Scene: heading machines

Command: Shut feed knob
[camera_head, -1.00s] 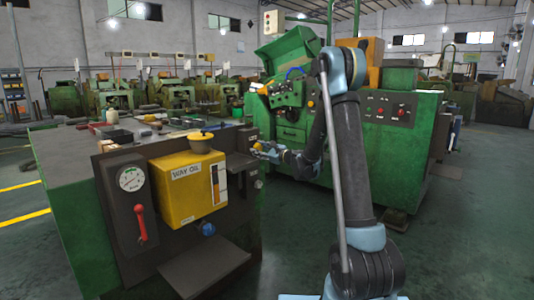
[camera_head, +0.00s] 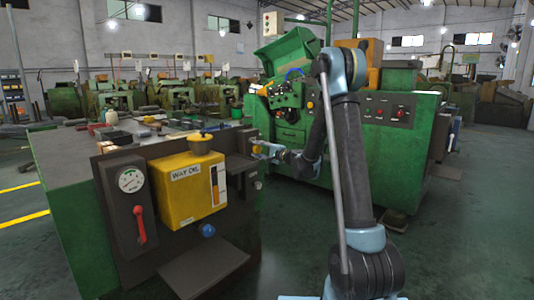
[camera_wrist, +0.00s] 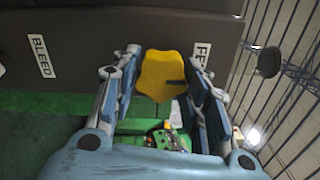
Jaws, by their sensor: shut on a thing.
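The feed knob (camera_wrist: 160,75) is yellow and lobed, with a dark mark near its right edge. It sits on a dark panel beside a partly hidden label beginning "FE" (camera_wrist: 200,54). My gripper (camera_wrist: 163,70) has one finger on each side of the knob and is shut on it. In the head view my gripper (camera_head: 263,149) is at the right end of the dark panel, and the yellow knob (camera_head: 256,149) shows only in small part there.
A "BLEED" label (camera_wrist: 42,56) is left of the knob and a dark round part (camera_wrist: 269,62) is to the right. The yellow way oil tank (camera_head: 185,190), red lever (camera_head: 140,225) and blue knob (camera_head: 208,230) are on the bench front. A green machine (camera_head: 400,150) stands behind my arm.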

